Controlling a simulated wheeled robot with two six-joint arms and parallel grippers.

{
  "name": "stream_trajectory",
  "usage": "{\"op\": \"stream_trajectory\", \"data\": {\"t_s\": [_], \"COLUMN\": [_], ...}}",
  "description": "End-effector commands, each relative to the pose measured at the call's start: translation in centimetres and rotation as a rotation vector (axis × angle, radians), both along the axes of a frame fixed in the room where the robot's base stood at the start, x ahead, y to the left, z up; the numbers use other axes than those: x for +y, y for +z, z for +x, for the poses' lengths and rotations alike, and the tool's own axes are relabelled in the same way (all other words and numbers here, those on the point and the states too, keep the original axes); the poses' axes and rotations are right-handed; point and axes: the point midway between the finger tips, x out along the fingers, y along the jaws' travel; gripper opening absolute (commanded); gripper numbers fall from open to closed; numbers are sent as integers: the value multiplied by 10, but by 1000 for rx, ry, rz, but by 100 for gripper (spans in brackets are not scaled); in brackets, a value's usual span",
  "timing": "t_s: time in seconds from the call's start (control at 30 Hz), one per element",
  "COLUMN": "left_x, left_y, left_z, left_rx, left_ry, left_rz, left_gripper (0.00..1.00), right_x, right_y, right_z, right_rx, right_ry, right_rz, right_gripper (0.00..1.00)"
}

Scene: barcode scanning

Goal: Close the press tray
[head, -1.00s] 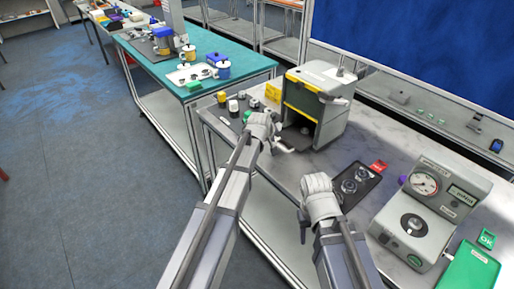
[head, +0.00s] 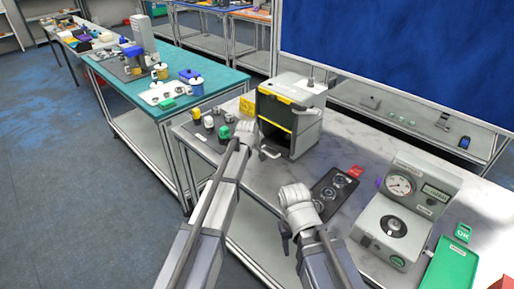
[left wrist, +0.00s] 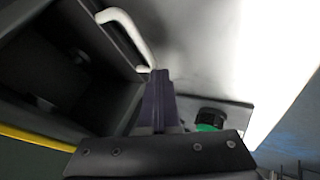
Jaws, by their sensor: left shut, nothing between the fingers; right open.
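The press (head: 308,92) is a grey box with yellow trim and a dark front opening, at the back of the marble-topped table. A pale curved handle (head: 270,154) shows low at its front; how far out the tray stands is hard to tell. My left gripper (head: 245,132) is just left of the opening, its fingers hidden in the head view. In the left wrist view its fingers (left wrist: 158,100) are shut and empty, close beside the white handle (left wrist: 132,35) and apparently not gripping it. My right gripper (head: 285,232) is open and empty near the table's front edge.
A black tray with round parts (head: 333,190) lies right of my right gripper. A gauge device (head: 395,215) and a green bin (head: 450,268) stand at the right. Small canisters (head: 209,122) stand left of the press. A teal table (head: 205,82) is behind left.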

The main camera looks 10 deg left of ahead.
Motion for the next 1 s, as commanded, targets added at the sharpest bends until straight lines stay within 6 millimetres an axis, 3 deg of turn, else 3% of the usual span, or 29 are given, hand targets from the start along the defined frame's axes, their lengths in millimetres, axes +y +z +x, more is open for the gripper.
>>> {"op": "stream_trajectory", "data": {"t_s": [0.33,0.4,0.7,1.0], "left_x": [22,21,26,28], "left_y": [-1,18,63,80], "left_z": [-32,-38,-72,-87], "left_rx": [1,1,1,1], "left_ry": [0,-1,-2,-2], "left_rz": [0,0,1,1], "left_gripper": [0,0,0,0], "right_x": [0,0,0,0], "right_y": [-1,18,63,80], "right_z": [0,0,0,0], "right_rx": [0,0,0,0], "right_ry": [0,0,0,1], "right_rz": [0,0,0,0], "right_gripper": [50,50,50,50]}}
